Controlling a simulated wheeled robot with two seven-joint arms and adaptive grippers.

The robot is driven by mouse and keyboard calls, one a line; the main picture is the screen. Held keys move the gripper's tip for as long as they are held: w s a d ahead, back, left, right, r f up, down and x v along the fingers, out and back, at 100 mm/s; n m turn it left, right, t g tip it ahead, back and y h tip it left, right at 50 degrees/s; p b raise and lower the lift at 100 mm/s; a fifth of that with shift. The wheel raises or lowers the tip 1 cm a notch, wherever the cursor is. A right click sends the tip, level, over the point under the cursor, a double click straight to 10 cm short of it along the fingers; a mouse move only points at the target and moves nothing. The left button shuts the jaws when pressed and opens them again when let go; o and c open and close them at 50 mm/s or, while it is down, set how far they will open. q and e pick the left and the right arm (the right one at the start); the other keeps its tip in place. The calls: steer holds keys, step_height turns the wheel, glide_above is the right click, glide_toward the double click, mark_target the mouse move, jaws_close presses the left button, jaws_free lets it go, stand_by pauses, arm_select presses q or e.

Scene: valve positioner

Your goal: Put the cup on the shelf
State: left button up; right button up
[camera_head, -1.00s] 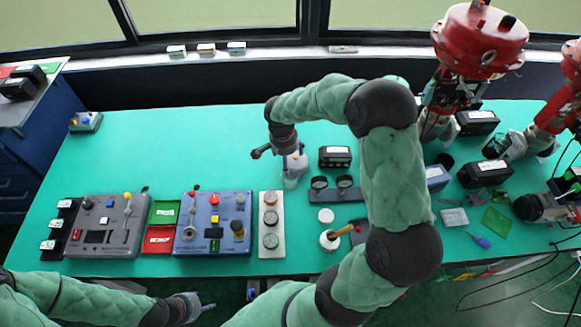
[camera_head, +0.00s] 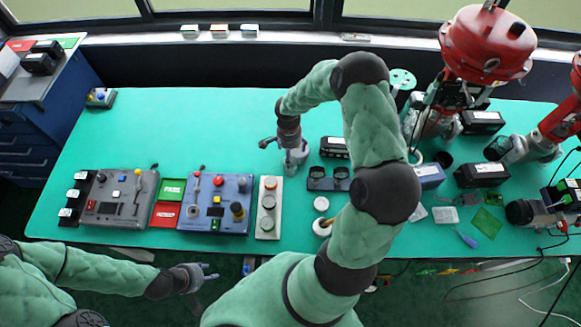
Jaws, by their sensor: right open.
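A black cup-like vessel (camera_head: 443,160) stands on the green table at the right, beside the red valve's base; I cannot tell for sure that it is the cup. A small grey-white object (camera_head: 294,161) stands upright on the table, right under my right gripper; its shape is partly hidden, so it too could be the cup. My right gripper (camera_head: 282,143) is open, pointing down at that object, with one finger at its left. I cannot tell whether it touches it. My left gripper (camera_head: 208,272) hangs low in front of the table's front edge, holding nothing visible. No separate shelf is plain; a pale ledge (camera_head: 290,39) runs behind the table.
Two control boxes (camera_head: 215,203) and the green and red trays (camera_head: 172,189) fill the front left. Gauges (camera_head: 330,178), black boxes (camera_head: 482,174) and a red valve (camera_head: 487,45) crowd the right.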

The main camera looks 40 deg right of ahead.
steer(key=f, duration=0.5)
steer(key=shift+s+a+f, duration=0.15)
steer(key=shift+s, duration=0.2)
steer(key=c, duration=1.2)
steer(key=shift+c, duration=0.3)
steer(key=shift+r, duration=0.7)
step_height(320, 180, up, 2)
steer(key=shift+r, duration=0.1)
steer(key=s+a+r, duration=0.9)
steer(key=a, duration=0.1)
steer(key=shift+a+r, duration=0.25)
steer(key=shift+a, duration=0.05)
